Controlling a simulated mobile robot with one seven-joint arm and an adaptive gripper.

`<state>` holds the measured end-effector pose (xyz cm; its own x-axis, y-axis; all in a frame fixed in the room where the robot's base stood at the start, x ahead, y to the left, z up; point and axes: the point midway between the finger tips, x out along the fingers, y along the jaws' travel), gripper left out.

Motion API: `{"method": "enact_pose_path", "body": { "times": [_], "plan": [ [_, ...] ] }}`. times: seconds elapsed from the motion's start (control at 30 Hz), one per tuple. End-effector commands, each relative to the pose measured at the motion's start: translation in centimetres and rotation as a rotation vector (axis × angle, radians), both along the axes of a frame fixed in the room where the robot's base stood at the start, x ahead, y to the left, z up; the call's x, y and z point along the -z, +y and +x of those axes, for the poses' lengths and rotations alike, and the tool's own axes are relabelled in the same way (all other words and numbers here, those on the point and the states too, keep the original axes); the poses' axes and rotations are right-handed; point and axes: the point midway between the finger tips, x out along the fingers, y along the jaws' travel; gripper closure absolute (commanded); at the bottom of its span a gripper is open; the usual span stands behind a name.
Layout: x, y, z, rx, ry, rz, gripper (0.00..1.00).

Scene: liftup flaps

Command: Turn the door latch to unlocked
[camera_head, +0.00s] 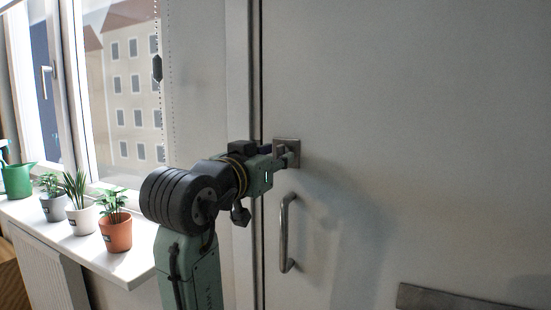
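The white door (420,150) fills the right half of the head view. A square metal latch plate (290,144) sits near its left edge, with a small metal latch knob (293,160) on it. My gripper (280,158) is at the latch, reaching it from the left. Its fingers are small in view and partly hidden by the gripper body, so I cannot tell whether they close on the knob. A vertical metal pull handle (286,232) is mounted on the door below the latch.
A white windowsill (140,262) at the left holds several potted plants, including one in a terracotta pot (116,235), and a green watering can (18,180). A radiator (45,270) is under the sill. A metal bar (465,302) crosses the door at the lower right.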

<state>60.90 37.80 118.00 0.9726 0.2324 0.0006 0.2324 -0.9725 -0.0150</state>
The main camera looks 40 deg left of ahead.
Motion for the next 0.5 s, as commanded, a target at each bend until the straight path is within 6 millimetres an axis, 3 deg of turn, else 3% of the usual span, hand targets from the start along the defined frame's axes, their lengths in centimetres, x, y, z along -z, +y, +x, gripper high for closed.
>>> {"method": "enact_pose_path", "body": {
  "times": [0.5],
  "plan": [
    [-0.1,-2.2,-9.5,-0.003,-0.001,0.002,0.72]
  ]
}}
